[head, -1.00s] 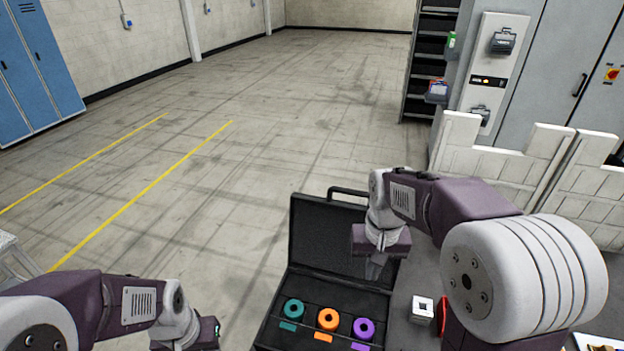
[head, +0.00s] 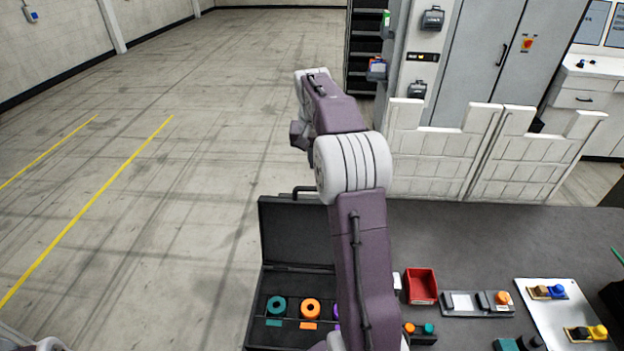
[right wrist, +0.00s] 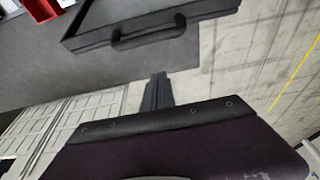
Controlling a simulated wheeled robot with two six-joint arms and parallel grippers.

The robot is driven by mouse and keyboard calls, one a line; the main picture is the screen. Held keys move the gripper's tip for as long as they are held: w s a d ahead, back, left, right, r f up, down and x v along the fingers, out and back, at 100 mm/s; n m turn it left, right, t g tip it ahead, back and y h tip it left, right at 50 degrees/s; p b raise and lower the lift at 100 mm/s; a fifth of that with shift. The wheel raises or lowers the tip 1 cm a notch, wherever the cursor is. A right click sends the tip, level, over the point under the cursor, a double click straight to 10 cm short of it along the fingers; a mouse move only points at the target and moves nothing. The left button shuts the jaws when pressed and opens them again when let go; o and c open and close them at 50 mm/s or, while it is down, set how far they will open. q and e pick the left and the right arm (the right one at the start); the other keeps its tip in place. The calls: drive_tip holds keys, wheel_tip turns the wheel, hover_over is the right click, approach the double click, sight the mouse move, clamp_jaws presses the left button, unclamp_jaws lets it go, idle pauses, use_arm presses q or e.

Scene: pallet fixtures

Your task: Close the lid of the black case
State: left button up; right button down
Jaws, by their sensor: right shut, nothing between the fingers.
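The black case (head: 290,235) stands on the table with its lid open and tilted up. Its base holds a teal ring (head: 276,306), an orange ring (head: 310,309) and a purple ring (head: 336,311) mostly hidden by my right arm. In the right wrist view the lid's outer edge and carry handle (right wrist: 148,38) show at the top. My right gripper (right wrist: 158,82) is shut and empty, apart from the handle, on the far side of the lid. In the head view its body (head: 300,135) shows beyond the case, fingers unclear. My left gripper is out of view.
On the table right of the case are a red bin (head: 421,286), a grey fixture (head: 477,304) and a white plate (head: 565,312) with parts. White barriers (head: 440,150) stand behind the table. The floor left of the case is clear.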

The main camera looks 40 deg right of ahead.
drive_tip(key=shift+s+a+f+p, duration=0.1)
drive_tip(key=shift+s+a+f, duration=0.2)
drive_tip(key=shift+f, duration=0.45)
drive_tip(key=shift+s+a+f+p, duration=0.1)
drive_tip(key=shift+s+f, duration=0.25)
drive_tip(key=shift+f, duration=0.45)
drive_tip(key=shift+s+a+f+p, duration=0.1)
drive_tip(key=shift+s+a+f, duration=0.2)
drive_tip(key=shift+f, duration=0.45)
